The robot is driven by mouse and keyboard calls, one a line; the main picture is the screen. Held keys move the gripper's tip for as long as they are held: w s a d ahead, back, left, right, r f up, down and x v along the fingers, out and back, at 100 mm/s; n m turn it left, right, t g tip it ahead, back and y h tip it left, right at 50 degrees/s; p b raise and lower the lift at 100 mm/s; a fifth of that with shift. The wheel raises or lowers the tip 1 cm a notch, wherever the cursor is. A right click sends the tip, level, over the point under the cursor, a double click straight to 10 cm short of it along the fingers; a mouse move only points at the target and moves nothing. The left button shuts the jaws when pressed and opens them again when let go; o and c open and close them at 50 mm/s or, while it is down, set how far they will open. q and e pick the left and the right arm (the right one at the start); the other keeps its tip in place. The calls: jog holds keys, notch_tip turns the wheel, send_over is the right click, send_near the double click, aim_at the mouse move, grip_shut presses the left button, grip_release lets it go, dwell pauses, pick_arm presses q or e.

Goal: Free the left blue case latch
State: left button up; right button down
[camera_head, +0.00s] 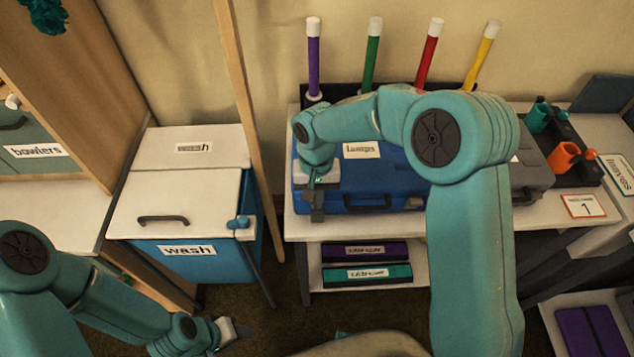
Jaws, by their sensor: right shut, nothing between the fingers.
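The blue case (385,178) lies closed on the white table, with a paper label on its lid and a dark handle (367,203) on its front. My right gripper (317,212) is at the front left corner of the case, pointing down, shut and empty. It covers the area where the left latch would be, so I cannot see that latch or tell whether the fingers touch it. My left gripper (238,332) is low at the bottom of the view, away from the case; its fingers are too unclear to tell their opening.
A grey case (535,175) is right of the blue one, partly behind my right arm. Purple, green, red and yellow sticks stand in a dark rack (345,92) behind. A wash bin (190,205) is left, beside a wooden post (250,110).

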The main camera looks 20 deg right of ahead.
jog(key=shift+f, duration=0.65)
jog(key=shift+s, duration=0.1)
